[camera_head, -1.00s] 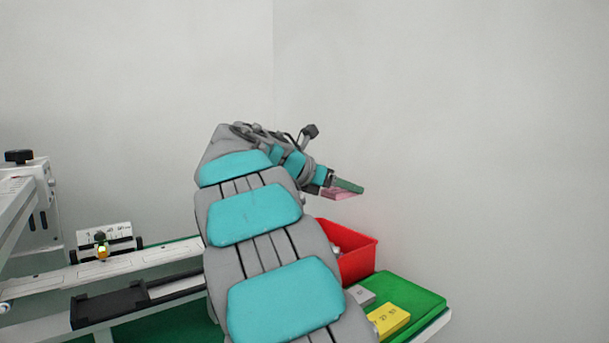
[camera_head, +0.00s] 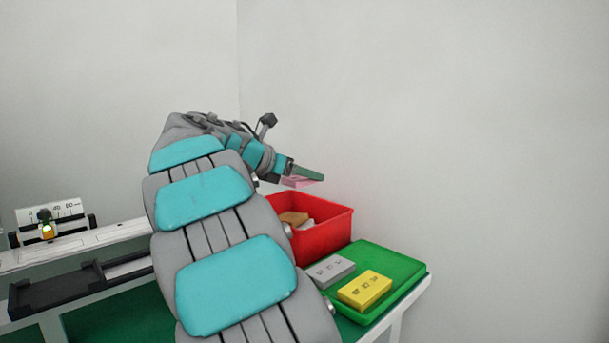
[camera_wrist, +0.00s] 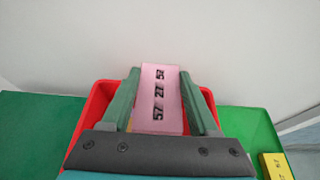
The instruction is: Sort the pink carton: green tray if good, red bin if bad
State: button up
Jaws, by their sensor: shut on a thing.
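The pink carton (camera_wrist: 160,98) is held between the two green fingers of my gripper (camera_wrist: 162,100), with dark printed numbers on its face that look like "57 27 52". In the head view the pink carton (camera_head: 297,182) shows as a thin strip under a finger of my gripper (camera_head: 303,176), above the red bin (camera_head: 325,238). The red bin also shows below and around the fingers in the wrist view (camera_wrist: 92,104). The green tray (camera_head: 408,268) lies to the right of and nearer than the bin. It holds a grey carton (camera_head: 330,271) and a yellow carton (camera_head: 365,289).
The red bin has an orange-brown carton (camera_head: 293,218) and paler items inside. At the left are a dial gauge panel (camera_head: 50,212), a small lit lamp (camera_head: 46,230) and a black track (camera_head: 65,288). A wall stands close behind the bin.

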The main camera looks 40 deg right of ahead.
jog(key=shift+f, duration=0.15)
jog(key=o, duration=1.5)
jog(key=shift+a, duration=0.1)
jog(key=shift+v, duration=3.8)
